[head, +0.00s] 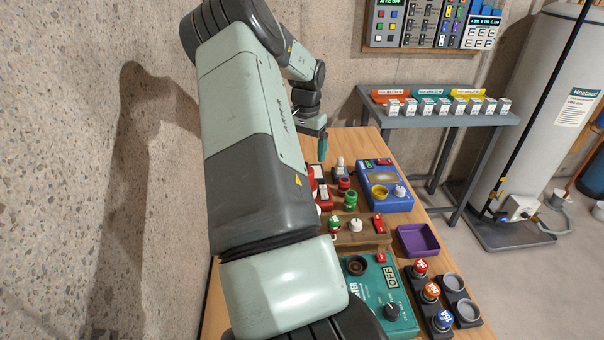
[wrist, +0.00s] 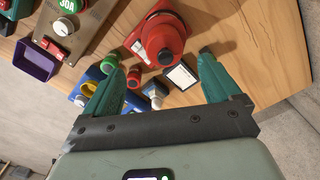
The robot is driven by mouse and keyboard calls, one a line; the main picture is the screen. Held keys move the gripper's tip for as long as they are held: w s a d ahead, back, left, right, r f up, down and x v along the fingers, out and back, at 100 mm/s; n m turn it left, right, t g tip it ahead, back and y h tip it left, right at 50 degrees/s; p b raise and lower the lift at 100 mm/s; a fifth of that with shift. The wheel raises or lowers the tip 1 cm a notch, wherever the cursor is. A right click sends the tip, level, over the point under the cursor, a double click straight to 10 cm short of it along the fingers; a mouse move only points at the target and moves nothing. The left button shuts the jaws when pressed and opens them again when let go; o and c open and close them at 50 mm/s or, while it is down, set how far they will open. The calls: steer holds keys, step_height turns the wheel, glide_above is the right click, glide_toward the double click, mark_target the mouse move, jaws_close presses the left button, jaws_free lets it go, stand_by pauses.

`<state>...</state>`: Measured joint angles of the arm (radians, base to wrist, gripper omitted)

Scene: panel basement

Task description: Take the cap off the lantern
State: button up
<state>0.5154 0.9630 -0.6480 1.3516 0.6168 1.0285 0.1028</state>
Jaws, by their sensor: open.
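A red object that looks like the lantern (wrist: 138,40) stands on the wooden table in the wrist view, with a round red top that may be its cap (wrist: 166,36). In the head view a strip of red (head: 312,180) shows beside my arm, which hides most of it. My gripper (wrist: 160,63) is open, with its two green fingers spread and nothing between them. It also shows in the head view (head: 323,148), above the far part of the table. The red object lies beyond the fingertips in the wrist view, apart from them.
Red and green knobs (head: 350,200) stand close to the red object. A blue box (head: 398,203) with a yellow ring, a purple tray (head: 435,242), a teal control box (head: 400,319) and several capped buttons (head: 431,291) crowd the table. A grey side table (head: 430,120) stands behind.

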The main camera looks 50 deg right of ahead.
step_height(320, 180, down, 5)
steer(key=shift+w+f, duration=0.2)
steer(key=shift+f, duration=1.15)
steer(key=shift+w+f, duration=0.15)
steer(key=shift+f, duration=1.2)
steer(key=c, duration=1.1)
